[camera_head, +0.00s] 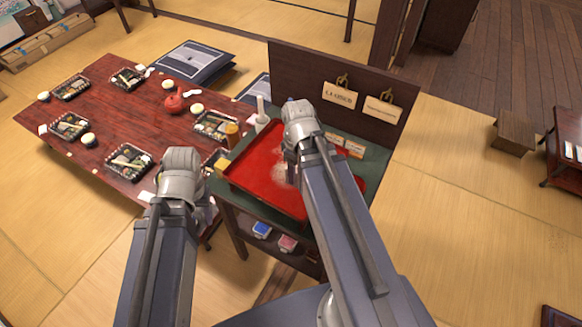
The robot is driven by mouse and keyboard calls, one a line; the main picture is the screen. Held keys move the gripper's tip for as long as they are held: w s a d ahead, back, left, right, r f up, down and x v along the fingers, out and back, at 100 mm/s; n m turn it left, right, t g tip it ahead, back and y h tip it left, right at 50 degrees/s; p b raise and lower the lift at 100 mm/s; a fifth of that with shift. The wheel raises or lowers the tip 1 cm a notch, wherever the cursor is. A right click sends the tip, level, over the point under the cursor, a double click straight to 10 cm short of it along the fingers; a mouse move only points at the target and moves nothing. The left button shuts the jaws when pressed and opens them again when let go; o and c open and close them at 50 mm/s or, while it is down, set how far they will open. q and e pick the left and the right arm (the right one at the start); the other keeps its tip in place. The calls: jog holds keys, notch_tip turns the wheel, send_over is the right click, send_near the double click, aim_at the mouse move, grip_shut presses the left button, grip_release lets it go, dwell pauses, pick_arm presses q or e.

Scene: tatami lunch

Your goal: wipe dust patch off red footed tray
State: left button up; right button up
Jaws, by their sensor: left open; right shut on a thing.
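The red footed tray (251,172) lies on the green top of a dark stand in the middle of the view. A pale dust patch (280,172) shows on the tray, partly behind my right arm. My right gripper (290,178) points down over the tray, beside the dust patch. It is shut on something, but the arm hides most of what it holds. My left gripper (206,208) is open, left of the stand and lower than the tray. Its fingers are mostly hidden by its wrist.
A yellow block (222,166), an amber bottle (232,133) and a white bottle (261,116) stand at the stand's left and back edges. A dark upright panel (300,75) with hanging signs closes the back. A low red table (110,105) with lunch boxes lies left.

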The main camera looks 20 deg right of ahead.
jog(key=shift+s+d, duration=0.55)
jog(key=shift+s, duration=0.2)
jog(key=shift+w, duration=0.15)
jog(key=shift+w+d, duration=0.5)
jog(key=shift+d, duration=0.2)
jog(key=shift+w+a, duration=0.4)
jog(key=shift+w, duration=0.3)
jog(key=shift+w+a, duration=0.4)
jog(key=shift+w, duration=0.25)
jog(key=shift+w+a, duration=0.1)
jog(key=shift+a, duration=0.1)
jog(key=shift+w, duration=0.1)
jog(key=shift+w+a, duration=0.5)
jog(key=shift+w, duration=0.2)
jog(key=shift+w+a, duration=0.5)
jog(key=shift+w, duration=0.15)
